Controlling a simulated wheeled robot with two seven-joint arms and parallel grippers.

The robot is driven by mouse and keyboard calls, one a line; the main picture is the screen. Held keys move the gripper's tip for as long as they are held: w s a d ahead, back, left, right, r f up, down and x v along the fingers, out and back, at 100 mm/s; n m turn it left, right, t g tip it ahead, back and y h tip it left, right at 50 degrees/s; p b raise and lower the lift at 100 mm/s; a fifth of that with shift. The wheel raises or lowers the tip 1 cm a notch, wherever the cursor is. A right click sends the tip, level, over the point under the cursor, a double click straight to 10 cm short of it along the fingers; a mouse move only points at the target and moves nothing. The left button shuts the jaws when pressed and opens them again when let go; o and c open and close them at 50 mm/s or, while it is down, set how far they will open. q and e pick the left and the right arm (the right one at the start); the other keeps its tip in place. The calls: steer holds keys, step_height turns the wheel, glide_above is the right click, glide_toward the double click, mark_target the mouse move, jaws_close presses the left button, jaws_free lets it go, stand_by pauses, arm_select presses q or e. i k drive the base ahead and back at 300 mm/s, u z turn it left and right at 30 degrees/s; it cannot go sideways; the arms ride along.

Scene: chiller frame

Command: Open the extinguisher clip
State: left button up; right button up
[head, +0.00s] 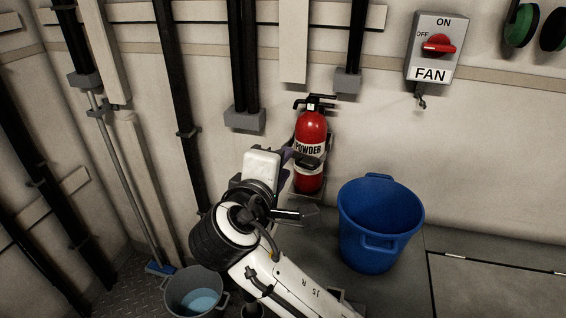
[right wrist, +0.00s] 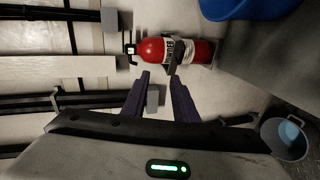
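A red fire extinguisher (head: 311,130) with a white "POWDER" label stands upright against the back wall. It lies sideways in the right wrist view (right wrist: 153,49). A dark clip (head: 311,163) crosses its body below the label. In the right wrist view the clip's dark piece (right wrist: 172,62) shows just beyond one fingertip. My right gripper (head: 288,160) is at the extinguisher's left side, partly hidden by its own wrist. Its purple fingers (right wrist: 160,78) are apart with nothing between them. I cannot tell whether a finger touches the clip. My left gripper is in neither view.
A blue bucket (head: 355,240) stands on the floor right of the extinguisher. A grey bucket (head: 177,293) and a mop (head: 138,205) are at the left. A fan switch box (head: 437,50) hangs at the upper right. Dark pipes (head: 176,95) run down the wall.

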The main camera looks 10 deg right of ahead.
mark_target(299, 157)
steer(key=k, duration=1)
